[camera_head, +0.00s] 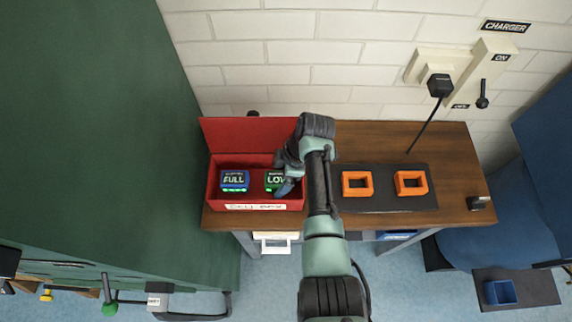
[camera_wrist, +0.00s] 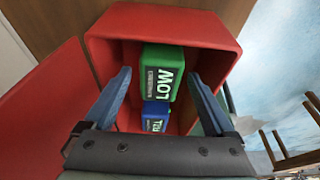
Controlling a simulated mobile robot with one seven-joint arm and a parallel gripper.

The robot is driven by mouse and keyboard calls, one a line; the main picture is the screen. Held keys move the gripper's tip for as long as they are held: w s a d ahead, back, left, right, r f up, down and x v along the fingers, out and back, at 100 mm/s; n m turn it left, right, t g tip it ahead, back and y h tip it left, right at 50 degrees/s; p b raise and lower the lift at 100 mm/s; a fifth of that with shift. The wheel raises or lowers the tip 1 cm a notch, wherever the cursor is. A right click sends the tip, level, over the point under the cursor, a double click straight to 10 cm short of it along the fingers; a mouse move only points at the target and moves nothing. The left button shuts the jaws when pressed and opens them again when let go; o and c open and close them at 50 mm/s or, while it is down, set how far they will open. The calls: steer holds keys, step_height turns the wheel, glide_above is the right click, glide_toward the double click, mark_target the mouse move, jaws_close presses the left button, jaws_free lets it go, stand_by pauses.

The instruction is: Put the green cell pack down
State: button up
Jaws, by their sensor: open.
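The green cell pack (camera_head: 274,183), labelled LOW, sits in the red box (camera_head: 213,190), in its right half. My gripper (camera_head: 286,184) is over that end of the box and hides part of the pack. In the wrist view the green pack (camera_wrist: 163,65) lies inside the red box (camera_wrist: 103,28), beyond and between the spread blue fingers of my gripper (camera_wrist: 161,75). The fingers stand apart from it on both sides. A blue cell pack (camera_head: 234,181), labelled FULL, sits to its left in the same box; it also shows in the wrist view (camera_wrist: 155,117).
The box's red lid (camera_head: 235,133) stands open behind it. On the wooden table (camera_head: 455,155), a dark mat (camera_head: 385,202) holds two orange frames (camera_head: 357,184) (camera_head: 411,183). A black cable runs from the charger plug (camera_head: 440,85) on the wall. A green cabinet (camera_head: 90,130) stands at left.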

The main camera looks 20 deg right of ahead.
steer(key=b+v, duration=0.1)
steer(key=v, duration=1)
steer(key=shift+r, duration=0.35)
steer(key=shift+s+d+f, duration=0.1)
